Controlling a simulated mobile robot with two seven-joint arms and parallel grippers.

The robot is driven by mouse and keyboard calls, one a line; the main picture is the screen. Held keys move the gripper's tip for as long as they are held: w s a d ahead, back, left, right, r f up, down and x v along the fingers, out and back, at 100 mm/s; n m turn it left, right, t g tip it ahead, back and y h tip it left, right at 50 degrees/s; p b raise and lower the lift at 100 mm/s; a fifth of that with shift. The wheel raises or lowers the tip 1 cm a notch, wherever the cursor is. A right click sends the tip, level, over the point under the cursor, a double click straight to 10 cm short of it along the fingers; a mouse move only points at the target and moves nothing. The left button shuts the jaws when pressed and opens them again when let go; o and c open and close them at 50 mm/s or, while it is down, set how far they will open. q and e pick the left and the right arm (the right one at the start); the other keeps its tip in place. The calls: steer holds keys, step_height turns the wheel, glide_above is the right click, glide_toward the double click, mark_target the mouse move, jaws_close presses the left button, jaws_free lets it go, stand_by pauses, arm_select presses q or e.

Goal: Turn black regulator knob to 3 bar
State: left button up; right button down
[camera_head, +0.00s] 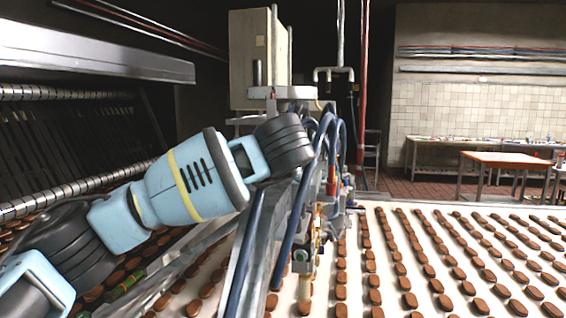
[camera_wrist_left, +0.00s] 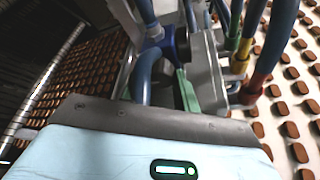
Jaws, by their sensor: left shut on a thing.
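My left arm (camera_head: 195,178) comes in from the left, its dark end (camera_head: 285,145) against the hose-covered metal machine assembly (camera_head: 282,225). In the left wrist view, the gripper's pale blue housing (camera_wrist_left: 110,155) with a dark front edge fills the bottom, close to the assembly's grey block (camera_wrist_left: 208,70) and blue hoses. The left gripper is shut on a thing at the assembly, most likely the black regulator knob. My right gripper is not in view.
Rows of brown biscuits (camera_head: 408,300) lie on a white conveyor (camera_head: 322,296) at the right. A roller rack (camera_head: 75,190) stands at the left. Dark blue hoses (camera_head: 300,205) hang close around the arm's end. Tables (camera_head: 505,160) stand far back right.

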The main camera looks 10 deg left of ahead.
arm_select(q)
steer(key=o, duration=1)
steer(key=shift+c, duration=0.2)
